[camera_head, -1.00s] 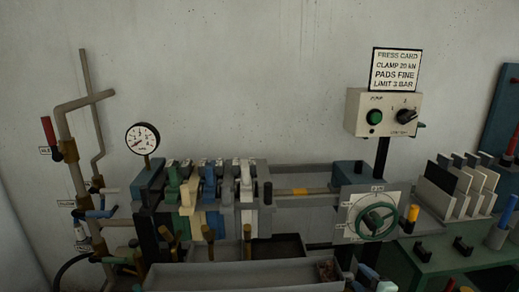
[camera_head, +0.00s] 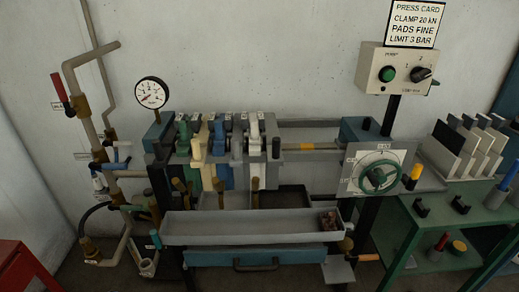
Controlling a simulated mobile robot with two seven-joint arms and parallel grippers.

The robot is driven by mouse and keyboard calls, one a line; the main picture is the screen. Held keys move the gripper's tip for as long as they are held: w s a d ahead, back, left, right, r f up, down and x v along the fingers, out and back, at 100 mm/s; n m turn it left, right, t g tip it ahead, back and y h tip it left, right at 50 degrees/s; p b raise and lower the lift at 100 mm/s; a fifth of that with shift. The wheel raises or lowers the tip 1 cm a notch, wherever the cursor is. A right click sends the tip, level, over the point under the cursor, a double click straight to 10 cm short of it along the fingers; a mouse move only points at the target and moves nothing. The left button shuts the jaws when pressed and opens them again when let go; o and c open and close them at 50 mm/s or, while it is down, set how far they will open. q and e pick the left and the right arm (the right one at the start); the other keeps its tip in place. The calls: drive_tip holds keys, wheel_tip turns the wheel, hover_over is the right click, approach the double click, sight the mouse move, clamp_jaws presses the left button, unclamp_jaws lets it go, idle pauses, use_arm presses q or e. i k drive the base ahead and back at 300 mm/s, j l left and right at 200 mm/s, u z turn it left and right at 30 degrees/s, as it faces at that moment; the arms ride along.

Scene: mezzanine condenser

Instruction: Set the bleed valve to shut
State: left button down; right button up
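Pipework with several valves stands at the far left. A red-handled valve (camera_head: 61,87) is at the top, its handle pointing up beside a brass body. Neither of my grippers is in view.
A plate press with a pressure gauge (camera_head: 151,93) and a green handwheel (camera_head: 378,173) fills the middle. A long grey tray (camera_head: 240,239) juts out in front of it. A red stand (camera_head: 25,272) is at lower left, a green table (camera_head: 420,225) at right.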

sight(70, 112)
drive_tip(key=u, duration=1.35)
